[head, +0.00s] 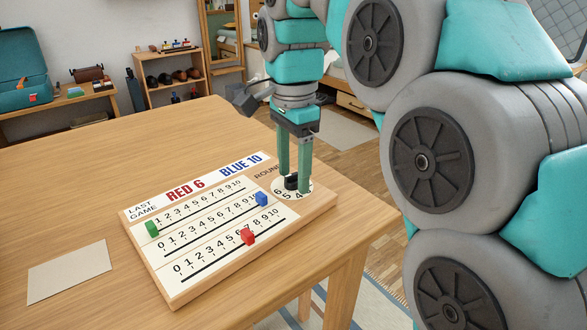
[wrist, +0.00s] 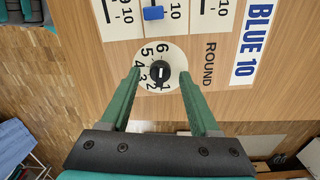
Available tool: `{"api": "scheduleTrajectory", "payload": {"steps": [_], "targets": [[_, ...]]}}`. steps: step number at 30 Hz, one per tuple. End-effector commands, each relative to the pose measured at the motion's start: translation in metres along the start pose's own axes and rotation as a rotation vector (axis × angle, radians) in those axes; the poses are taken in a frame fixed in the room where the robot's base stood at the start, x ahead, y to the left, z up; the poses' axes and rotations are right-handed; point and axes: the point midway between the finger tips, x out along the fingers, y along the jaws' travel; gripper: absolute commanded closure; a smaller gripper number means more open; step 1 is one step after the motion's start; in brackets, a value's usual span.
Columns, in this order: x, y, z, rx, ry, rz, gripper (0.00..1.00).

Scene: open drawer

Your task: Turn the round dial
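The round dial is a small black knob (wrist: 159,73) on a white number disc (wrist: 147,55) at the board's corner. A white mark on the knob shows in the wrist view. In the head view the knob (head: 291,182) is partly behind my fingers. My gripper (wrist: 160,75) has two green fingers, spread apart on either side of the knob, with gaps visible in the wrist view. In the head view my gripper (head: 293,178) points down over the disc.
The scoreboard (head: 165,283) lies on a wooden table (head: 95,160). It carries green (head: 152,229), blue (head: 262,198) and red (head: 248,236) sliders. A blank card (head: 68,272) lies to its left. The table edge is close to the dial.

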Motion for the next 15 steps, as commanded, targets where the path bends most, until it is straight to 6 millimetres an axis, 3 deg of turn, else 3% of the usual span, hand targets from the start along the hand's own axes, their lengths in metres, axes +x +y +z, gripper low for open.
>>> {"api": "scheduleTrajectory", "payload": {"steps": [2,15], "targets": [[0.0001,0.0,-0.0001,0.0,0.0,0.0,0.45],[0.0002,0.0,-0.0001,0.0,0.0,0.001,0.95]]}}
